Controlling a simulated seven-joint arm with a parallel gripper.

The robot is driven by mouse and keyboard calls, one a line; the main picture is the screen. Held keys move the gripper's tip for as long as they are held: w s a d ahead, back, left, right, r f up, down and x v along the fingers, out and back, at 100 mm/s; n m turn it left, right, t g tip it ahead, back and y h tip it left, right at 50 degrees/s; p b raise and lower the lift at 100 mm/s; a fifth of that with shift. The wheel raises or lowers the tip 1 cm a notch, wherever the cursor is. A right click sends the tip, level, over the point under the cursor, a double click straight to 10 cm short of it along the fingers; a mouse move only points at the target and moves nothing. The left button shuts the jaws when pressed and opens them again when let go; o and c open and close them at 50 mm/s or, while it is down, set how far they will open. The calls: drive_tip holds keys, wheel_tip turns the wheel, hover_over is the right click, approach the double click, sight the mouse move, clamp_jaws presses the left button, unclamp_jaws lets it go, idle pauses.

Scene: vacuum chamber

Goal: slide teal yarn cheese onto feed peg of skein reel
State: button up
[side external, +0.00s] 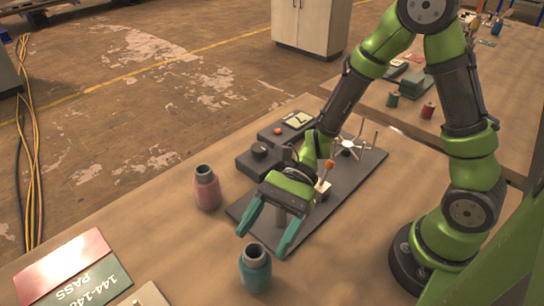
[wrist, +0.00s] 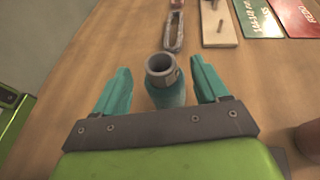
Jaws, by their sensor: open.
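The teal yarn cheese (side external: 256,275) stands upright on the bench at the front, a wound body on a grey hollow core. My gripper (side external: 262,244) is open, its two teal fingers reaching down close to the cheese. In the wrist view the cheese (wrist: 167,95) sits between the open fingers (wrist: 160,70), with gaps on both sides. The skein reel (side external: 368,165) is a dark baseplate with a star-shaped wheel (side external: 348,145). A grey post (side external: 281,220), perhaps the feed peg, stands on the near part of the plate, partly hidden by my gripper.
A pink yarn cheese (side external: 207,190) stands left of the reel. Red and green cards (side external: 75,270) lie front left. A wooden board (wrist: 218,30) with a pin lies beyond the teal cheese.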

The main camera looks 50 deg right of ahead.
sight(249, 261)
drive_tip(key=shift+x, duration=2)
clamp_jaws()
